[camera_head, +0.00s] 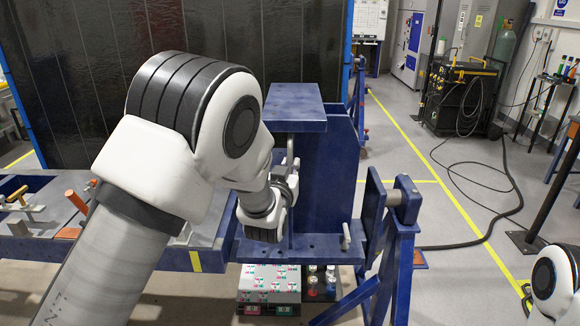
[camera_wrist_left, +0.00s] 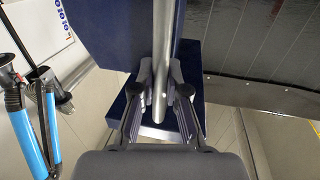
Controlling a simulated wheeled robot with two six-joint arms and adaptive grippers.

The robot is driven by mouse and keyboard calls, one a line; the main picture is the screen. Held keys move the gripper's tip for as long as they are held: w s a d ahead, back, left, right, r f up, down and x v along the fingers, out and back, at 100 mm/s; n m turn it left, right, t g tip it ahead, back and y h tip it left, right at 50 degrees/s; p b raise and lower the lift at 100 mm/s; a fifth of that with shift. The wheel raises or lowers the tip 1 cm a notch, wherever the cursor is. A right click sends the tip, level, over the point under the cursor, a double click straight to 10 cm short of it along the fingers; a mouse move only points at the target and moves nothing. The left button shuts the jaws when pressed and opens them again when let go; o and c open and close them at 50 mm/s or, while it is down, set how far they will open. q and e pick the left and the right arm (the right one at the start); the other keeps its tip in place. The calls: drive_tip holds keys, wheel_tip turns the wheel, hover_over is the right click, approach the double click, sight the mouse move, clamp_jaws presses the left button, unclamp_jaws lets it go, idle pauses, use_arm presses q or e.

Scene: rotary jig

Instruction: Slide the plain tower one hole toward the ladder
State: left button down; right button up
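The plain tower (camera_head: 325,180) is a dark blue upright with a flat plate (camera_head: 295,105) on top. It stands on a blue rail with holes (camera_head: 325,247) and looks upright. A grey handle bar (camera_head: 290,150) runs along its near left side. My left gripper (camera_head: 282,180) is at that bar, partly hidden behind my wrist. I cannot tell which part is the ladder. My right gripper is not in view.
A small pale lever (camera_head: 346,235) stands on the rail right of the tower. A blue stand (camera_head: 395,245) supports the right end. A box of parts (camera_head: 270,285) and small bottles (camera_head: 320,280) sit below the rail. A dark curtain (camera_head: 70,80) hangs behind.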

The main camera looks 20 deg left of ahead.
use_arm(q)
drive_tip(key=a, duration=0.1)
drive_tip(key=s+a+b, duration=0.1)
drive_tip(key=a, duration=0.3)
drive_tip(key=shift+s+a+b, duration=0.2)
drive_tip(key=shift+s+b, duration=0.05)
drive_tip(key=shift+b, duration=0.1)
drive_tip(key=c, duration=1.2)
unclamp_jaws()
drive_tip(key=shift+d, duration=0.2)
drive_tip(key=shift+w+d, duration=0.1)
drive_tip(key=shift+d, duration=0.05)
